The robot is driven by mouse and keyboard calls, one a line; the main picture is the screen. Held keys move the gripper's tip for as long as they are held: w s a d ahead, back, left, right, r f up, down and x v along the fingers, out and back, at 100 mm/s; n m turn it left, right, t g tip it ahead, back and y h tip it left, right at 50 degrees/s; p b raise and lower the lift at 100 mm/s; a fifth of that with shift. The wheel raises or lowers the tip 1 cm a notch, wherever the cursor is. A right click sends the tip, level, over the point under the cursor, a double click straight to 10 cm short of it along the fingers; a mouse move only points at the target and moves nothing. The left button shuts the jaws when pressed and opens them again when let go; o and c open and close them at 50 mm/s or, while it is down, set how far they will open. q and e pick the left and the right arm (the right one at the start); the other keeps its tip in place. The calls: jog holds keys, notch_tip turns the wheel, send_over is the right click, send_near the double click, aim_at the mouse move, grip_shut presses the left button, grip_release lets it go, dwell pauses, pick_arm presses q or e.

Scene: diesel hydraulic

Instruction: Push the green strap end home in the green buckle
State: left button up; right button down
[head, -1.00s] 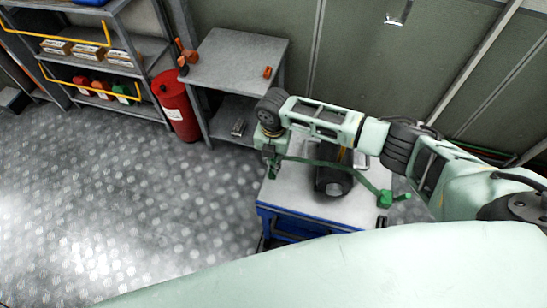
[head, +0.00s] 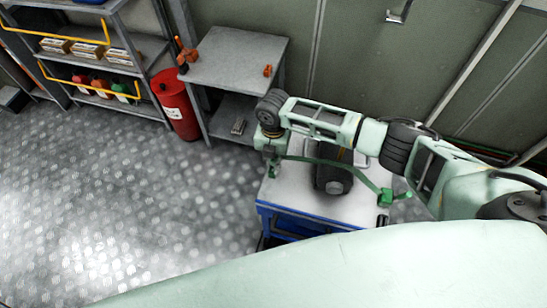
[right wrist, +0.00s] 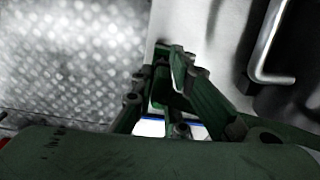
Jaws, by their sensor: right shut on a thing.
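My right gripper (head: 272,168) reaches in from the right and hangs at the left edge of a blue cart with a pale top (head: 290,202). It is shut on the green strap end, which is largely hidden by the fingers. The green strap (head: 335,167) runs from it across a dark cylindrical unit (head: 333,180) to a bright green block, which looks like the green buckle (head: 385,198), at the cart's right side. The gripper and buckle are well apart. In the right wrist view the dark green fingers (right wrist: 168,95) are close together; the strap end is hard to distinguish there. My left gripper is not in view.
A grey bench (head: 235,60) stands behind the cart, with a red drum (head: 175,105) beside it. Shelving (head: 100,50) stands at the back left. The floor left of the cart is clear. A bent metal handle (right wrist: 265,50) shows in the right wrist view.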

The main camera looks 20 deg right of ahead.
jog(key=shift+f+b, duration=0.55)
jog(key=shift+f, duration=0.35)
jog(key=c, duration=1.7)
grip_release()
jog(key=shift+o, duration=0.2)
jog(key=shift+r, duration=0.1)
